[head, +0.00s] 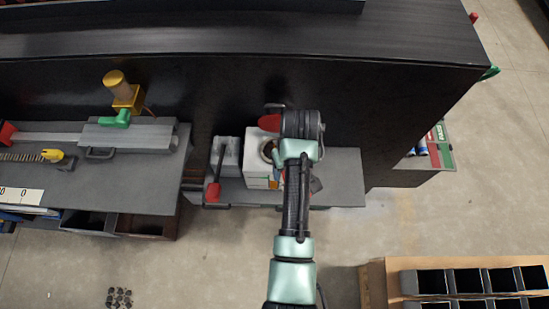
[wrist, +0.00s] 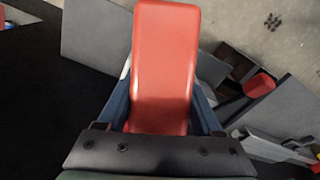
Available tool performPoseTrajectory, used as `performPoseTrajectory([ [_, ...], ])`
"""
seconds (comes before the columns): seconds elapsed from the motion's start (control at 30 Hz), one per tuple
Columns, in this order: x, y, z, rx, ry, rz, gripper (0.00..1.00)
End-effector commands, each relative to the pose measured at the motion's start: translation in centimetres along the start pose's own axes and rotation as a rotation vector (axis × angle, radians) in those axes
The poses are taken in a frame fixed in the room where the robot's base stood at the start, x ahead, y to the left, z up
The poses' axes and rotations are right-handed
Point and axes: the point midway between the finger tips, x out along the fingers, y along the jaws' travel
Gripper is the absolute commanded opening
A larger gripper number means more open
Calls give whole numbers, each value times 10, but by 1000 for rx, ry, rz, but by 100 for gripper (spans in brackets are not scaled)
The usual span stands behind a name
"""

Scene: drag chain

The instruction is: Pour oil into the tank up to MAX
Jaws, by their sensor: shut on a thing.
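My gripper (wrist: 162,100) is shut on a red container (wrist: 166,55). In the wrist view, its smooth broad side fills the space between the two fingers. In the head view, the red container (head: 268,122) shows only as a red end to the left of my dark wrist; the rest is hidden. A white tank (head: 257,172) with a round dark opening on top stands on the grey bench just below and left of the red end. My arm covers its right side. No oil stream, oil level or MAX mark can be made out.
A white block (head: 227,150) and a red-handled lever (head: 213,190) stand left of the tank. A dark wall (head: 400,110) rises behind. Another bench (head: 40,180) with a yellow and green device (head: 121,98) is farther left. A bin crate (head: 375,283) stands lower right.

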Motion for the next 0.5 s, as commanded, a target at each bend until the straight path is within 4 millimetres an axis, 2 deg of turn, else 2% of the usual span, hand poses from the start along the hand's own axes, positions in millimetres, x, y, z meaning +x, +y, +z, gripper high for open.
performPoseTrajectory([
  [0.5,-10,1,-7,-1,-87,2,0],
])
